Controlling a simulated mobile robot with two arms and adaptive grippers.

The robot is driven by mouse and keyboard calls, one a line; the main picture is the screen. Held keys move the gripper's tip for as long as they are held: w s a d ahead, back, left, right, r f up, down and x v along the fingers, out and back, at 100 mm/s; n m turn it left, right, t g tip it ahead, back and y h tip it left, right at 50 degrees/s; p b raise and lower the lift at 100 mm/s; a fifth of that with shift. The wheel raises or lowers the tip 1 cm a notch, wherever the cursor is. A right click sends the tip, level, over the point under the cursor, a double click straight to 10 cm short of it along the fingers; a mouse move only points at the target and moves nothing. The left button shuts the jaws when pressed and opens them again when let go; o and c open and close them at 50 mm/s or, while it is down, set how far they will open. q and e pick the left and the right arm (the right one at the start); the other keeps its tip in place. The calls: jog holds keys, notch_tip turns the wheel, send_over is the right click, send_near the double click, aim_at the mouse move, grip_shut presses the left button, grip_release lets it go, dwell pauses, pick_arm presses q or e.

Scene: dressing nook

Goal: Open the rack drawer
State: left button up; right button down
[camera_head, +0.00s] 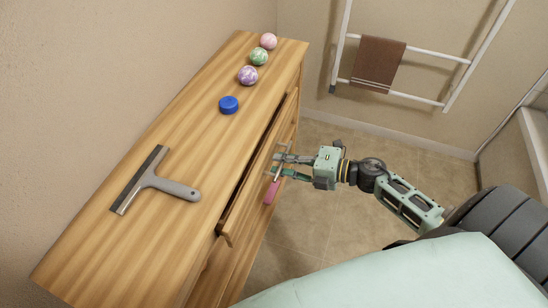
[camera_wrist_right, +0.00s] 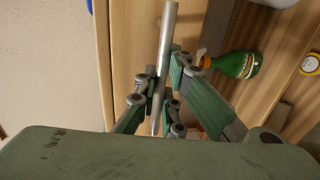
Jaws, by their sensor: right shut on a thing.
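The wooden rack (camera_head: 190,130) runs along the wall in the head view. Its drawer (camera_head: 246,193) stands partly out, with a dark gap between its front and the rack top. My right gripper (camera_head: 279,166) is at the drawer's front, shut on the metal bar handle. In the right wrist view the handle (camera_wrist_right: 167,45) passes between the fingers of my right gripper (camera_wrist_right: 160,95). The fingers hide part of the bar. The drawer's inside is mostly hidden by the rack top. My left gripper is not in view.
A green bottle (camera_wrist_right: 238,65) shows in the right wrist view. A towel (camera_head: 378,64) hangs on a wall rail. Floor (camera_head: 320,225) beside the rack is clear.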

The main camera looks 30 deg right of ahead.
jog(key=f+v, duration=0.2)
jog(key=v, duration=1.2)
jog(key=shift+s+d+f, duration=0.3)
jog(key=shift+s+d, duration=0.05)
jog(key=shift+s, duration=0.15)
jog(key=c, duration=1.8)
grip_release()
jog(key=shift+c, duration=0.2)
jog(key=v, duration=1.2)
jog(key=shift+w, duration=0.1)
